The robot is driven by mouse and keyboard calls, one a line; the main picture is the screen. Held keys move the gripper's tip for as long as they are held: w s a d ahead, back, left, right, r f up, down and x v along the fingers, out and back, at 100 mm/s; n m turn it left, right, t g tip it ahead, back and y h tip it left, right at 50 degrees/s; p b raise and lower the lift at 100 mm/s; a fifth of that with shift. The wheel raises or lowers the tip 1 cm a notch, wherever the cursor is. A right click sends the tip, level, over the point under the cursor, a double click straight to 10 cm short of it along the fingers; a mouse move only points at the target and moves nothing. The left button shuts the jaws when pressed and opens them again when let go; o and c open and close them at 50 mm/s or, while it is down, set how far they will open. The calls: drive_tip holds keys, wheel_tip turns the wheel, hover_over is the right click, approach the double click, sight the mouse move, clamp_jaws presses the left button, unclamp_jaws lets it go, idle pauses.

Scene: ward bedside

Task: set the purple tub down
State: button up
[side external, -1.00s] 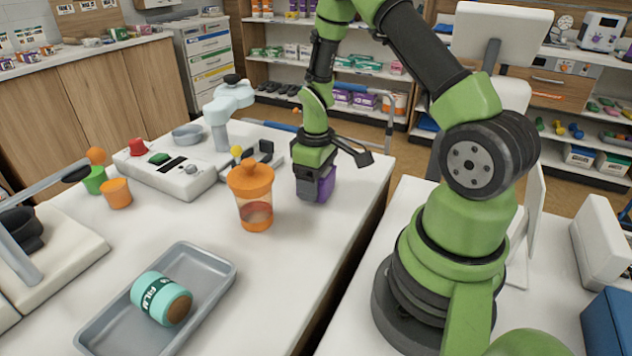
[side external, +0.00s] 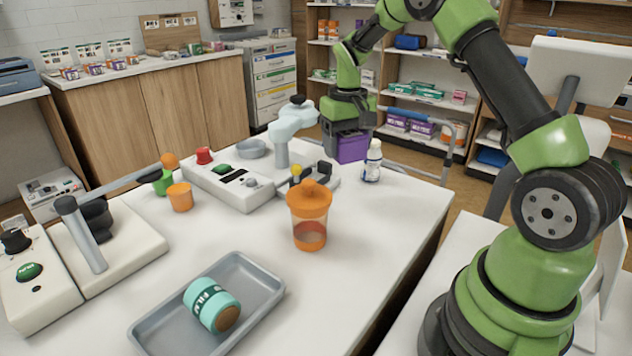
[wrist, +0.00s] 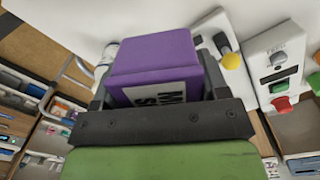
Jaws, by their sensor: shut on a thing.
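The purple tub (side external: 352,147) is in my gripper (side external: 345,130), near the far end of the white table. In the side view the tub hangs below the gripper, behind the white bottle. I cannot tell whether its underside touches anything.
A white bottle (side external: 373,162) stands close in front of the tub. An orange-lidded jar (side external: 310,218) stands nearer. A white device (side external: 232,188) with a pale blue arm is left of the tub. The right front tabletop is clear.

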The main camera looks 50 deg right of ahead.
drive_tip(key=w+r+m, duration=0.1)
drive_tip(key=w+m, duration=0.8)
drive_tip(key=m, duration=0.3)
drive_tip(key=shift+s+a+f, duration=0.1)
drive_tip(key=shift+a+f, duration=0.05)
drive_tip(key=shift+f, duration=1.75)
drive_tip(key=shift+s+a+f, duration=0.1)
drive_tip(key=shift+f, duration=1.75)
drive_tip(key=shift+f, duration=0.1)
drive_tip(key=shift+f, duration=0.25)
drive_tip(key=o, duration=1)
drive_tip(key=shift+f, duration=0.1)
